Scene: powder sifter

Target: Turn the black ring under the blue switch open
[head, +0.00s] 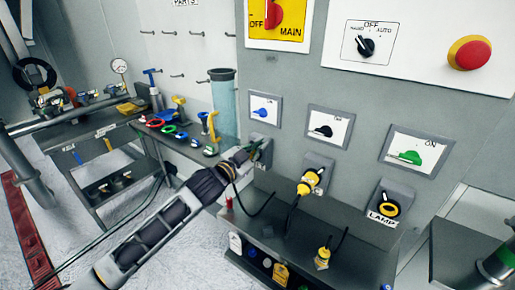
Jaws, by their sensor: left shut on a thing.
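The blue switch (262,112) sits on a white plate in a grey frame on the cabinet front. Below it, a socket (264,143) is largely covered by my left gripper (251,155). My left arm reaches in from the lower left, and its fingers are shut at this socket. The black ring is mostly hidden behind the fingers, so its turn cannot be told. My right gripper is not in view.
A black switch (323,131) and a green switch (409,157) are to the right. A yellow plug (309,183) and a yellow-ringed lamp socket (388,208) sit below them. A dark shelf (350,235) juts out underneath. A tool bench stands behind left.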

